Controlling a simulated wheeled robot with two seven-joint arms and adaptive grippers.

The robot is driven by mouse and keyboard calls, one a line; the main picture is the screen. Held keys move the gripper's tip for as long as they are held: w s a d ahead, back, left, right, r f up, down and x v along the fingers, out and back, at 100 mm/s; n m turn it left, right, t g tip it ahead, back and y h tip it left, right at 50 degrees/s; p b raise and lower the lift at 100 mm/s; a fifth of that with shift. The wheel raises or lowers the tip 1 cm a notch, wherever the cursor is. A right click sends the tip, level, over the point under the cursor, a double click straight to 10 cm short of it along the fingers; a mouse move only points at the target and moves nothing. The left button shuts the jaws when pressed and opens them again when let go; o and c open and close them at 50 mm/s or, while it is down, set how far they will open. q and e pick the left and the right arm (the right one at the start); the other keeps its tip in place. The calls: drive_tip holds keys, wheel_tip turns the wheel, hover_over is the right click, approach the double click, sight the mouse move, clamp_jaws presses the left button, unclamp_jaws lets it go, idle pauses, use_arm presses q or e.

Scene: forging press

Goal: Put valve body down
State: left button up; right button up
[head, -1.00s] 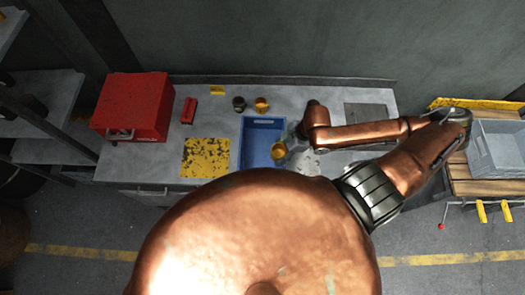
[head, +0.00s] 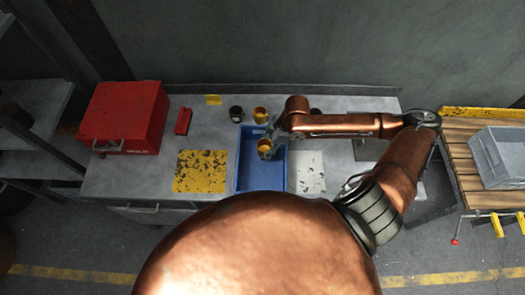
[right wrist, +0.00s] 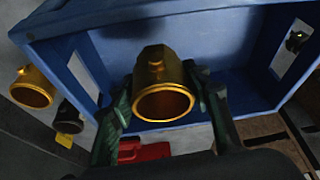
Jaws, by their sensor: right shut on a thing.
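A brass valve body (head: 264,147), a short open cylinder, is held in my right gripper (head: 268,140) over the blue tray (head: 247,180) on the workbench. In the right wrist view the valve body (right wrist: 160,82) sits between the two green-dark fingers of the gripper (right wrist: 165,100), its open end facing the camera. The blue tray (right wrist: 85,20) lies behind it there, and I see nothing else in it. I cannot tell whether the valve body touches the tray floor. My left gripper is not in view.
A second brass part (head: 260,114) and a dark one (head: 236,112) stand behind the tray. A worn yellow mat (head: 201,171) lies left of it, a worn white mat (head: 307,172) right. A red toolbox (head: 124,118) and red object (head: 183,121) are further left.

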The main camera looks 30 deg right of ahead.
sight(262, 147)
drive_tip(key=shift+w+f, duration=1.05)
drive_tip(key=shift+f, duration=1.65)
drive_tip(key=o, duration=1.5)
drive_tip(key=shift+s+f, duration=0.1)
drive_tip(key=v, duration=1.2)
